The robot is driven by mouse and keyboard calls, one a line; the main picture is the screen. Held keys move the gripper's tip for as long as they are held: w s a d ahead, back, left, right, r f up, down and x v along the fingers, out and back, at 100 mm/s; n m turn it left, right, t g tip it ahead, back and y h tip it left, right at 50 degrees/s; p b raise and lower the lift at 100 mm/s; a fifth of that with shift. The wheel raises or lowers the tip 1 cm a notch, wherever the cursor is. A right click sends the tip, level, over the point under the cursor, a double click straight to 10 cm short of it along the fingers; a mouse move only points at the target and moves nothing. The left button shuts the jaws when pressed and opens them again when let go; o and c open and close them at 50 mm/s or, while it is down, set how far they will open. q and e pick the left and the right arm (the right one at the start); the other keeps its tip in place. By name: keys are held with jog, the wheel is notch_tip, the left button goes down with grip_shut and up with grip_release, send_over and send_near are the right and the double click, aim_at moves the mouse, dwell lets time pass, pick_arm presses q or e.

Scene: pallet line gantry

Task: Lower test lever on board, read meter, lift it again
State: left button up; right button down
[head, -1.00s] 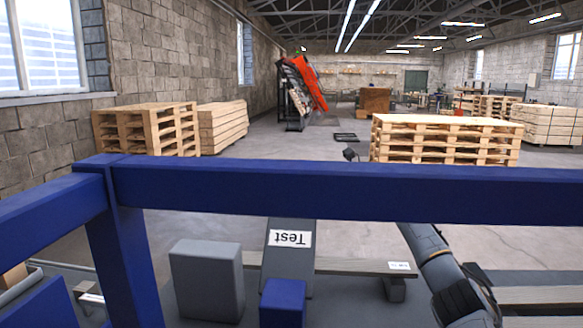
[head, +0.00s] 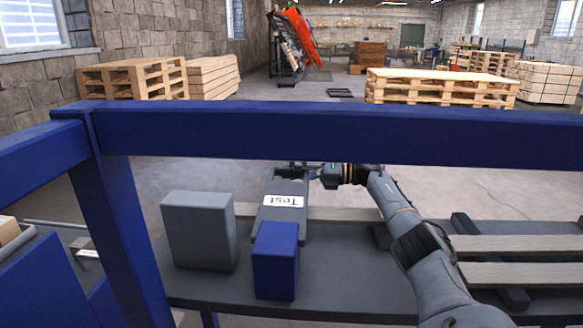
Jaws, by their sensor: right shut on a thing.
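The test lever (head: 282,217) is a grey slab with a white "Test" label that reads upside down, on the dark grey board (head: 340,262) below the blue beam. My right gripper (head: 292,174) is at the lever's far end, just under the beam, and is shut on it. The fingers are small and partly hidden by the beam. A grey box (head: 198,232) stands left of the lever and a blue block (head: 275,262) stands in front of it. I see no readable meter face. My left gripper is not in view.
The blue beam (head: 340,135) crosses above the lever, with a blue post (head: 120,235) at left. Wooden slats (head: 520,275) lie at right. Pallet stacks (head: 440,88) stand on the floor beyond, with open floor between.

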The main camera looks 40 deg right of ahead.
jog(key=shift+r, duration=0.1)
jog(key=c, duration=1.1)
grip_release()
jog(key=shift+r, duration=0.1)
jog(key=shift+s+d, duration=0.35)
jog(key=shift+s, duration=0.05)
jog(key=shift+v, duration=5.5)
jog(key=shift+a, duration=0.1)
